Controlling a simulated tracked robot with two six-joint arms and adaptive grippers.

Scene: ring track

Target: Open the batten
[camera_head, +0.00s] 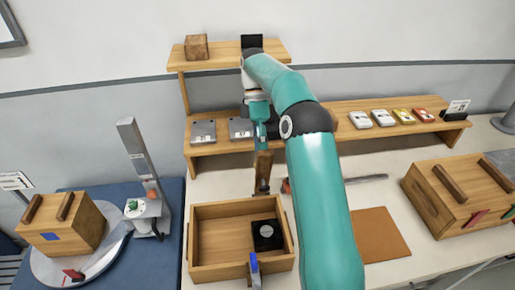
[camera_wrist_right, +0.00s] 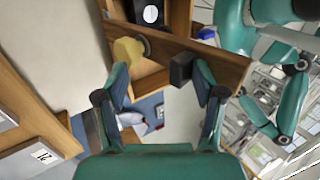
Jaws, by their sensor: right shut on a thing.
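A narrow brown wooden batten (camera_head: 263,168) hangs below my right gripper (camera_head: 261,125), between the shelf and an open wooden box (camera_head: 210,268). In the wrist view the batten (camera_wrist_right: 225,66) runs slantwise across, just beyond my right fingertips (camera_wrist_right: 160,85). A yellow knob (camera_wrist_right: 128,50) and a dark block (camera_wrist_right: 181,68) are at the batten, one near each finger. The fingers are shut on the batten; the exact contact is hard to see.
The box holds a black square piece (camera_head: 267,235); a blue-topped piece (camera_head: 254,264) is at its front. A two-level wooden shelf (camera_head: 350,140) stands behind. A turntable with a wooden crate (camera_head: 60,235) is left, another crate (camera_head: 460,190) right, beside a brown mat (camera_head: 378,235).

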